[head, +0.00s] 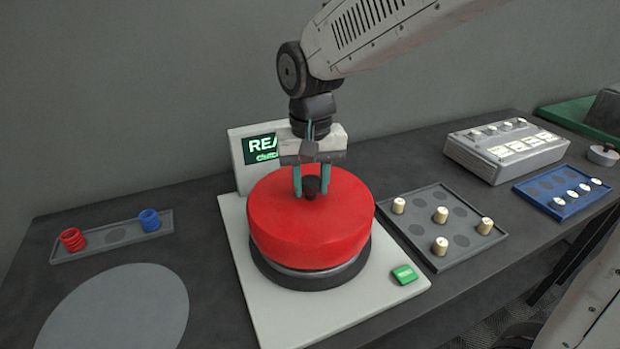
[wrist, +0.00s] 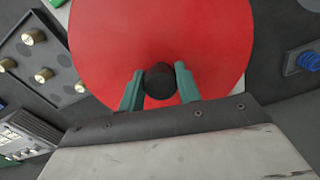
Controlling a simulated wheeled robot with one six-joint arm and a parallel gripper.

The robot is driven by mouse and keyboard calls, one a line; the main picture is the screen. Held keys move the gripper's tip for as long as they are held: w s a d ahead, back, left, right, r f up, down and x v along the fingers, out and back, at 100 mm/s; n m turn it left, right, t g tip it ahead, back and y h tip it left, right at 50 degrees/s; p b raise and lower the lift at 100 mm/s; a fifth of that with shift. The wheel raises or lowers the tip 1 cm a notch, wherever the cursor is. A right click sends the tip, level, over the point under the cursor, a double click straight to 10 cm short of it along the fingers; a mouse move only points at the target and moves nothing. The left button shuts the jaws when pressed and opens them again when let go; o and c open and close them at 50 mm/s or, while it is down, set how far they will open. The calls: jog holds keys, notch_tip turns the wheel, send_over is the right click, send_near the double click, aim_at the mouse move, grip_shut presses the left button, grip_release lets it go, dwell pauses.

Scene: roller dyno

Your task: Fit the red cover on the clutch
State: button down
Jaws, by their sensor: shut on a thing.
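The red cover (head: 310,225) is a thick round cap with a black knob (head: 311,185) on top. It sits over the dark round clutch base (head: 310,277) on the light dyno plate (head: 375,296). A grey band of the clutch shows below the cover's lower edge. My gripper (head: 312,182) is above the cover, its teal fingers on either side of the knob, shut on it. In the wrist view the fingers flank the knob (wrist: 159,79) with the red cover (wrist: 160,35) beneath. Whether the cover is fully seated is hard to tell.
A screen (head: 262,148) stands behind the clutch, partly hidden. A green button (head: 404,274) is at the plate's front right. A tray of pale-topped pegs (head: 432,262), a grey box (head: 505,152) and a blue tray (head: 560,193) lie right. A tray with red and blue coils (head: 112,237) lies left.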

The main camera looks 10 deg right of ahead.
aim_at(311, 198)
jog(key=shift+f, duration=2.15)
jog(key=c, duration=0.5)
grip_release()
jog(key=shift+r, duration=3.5)
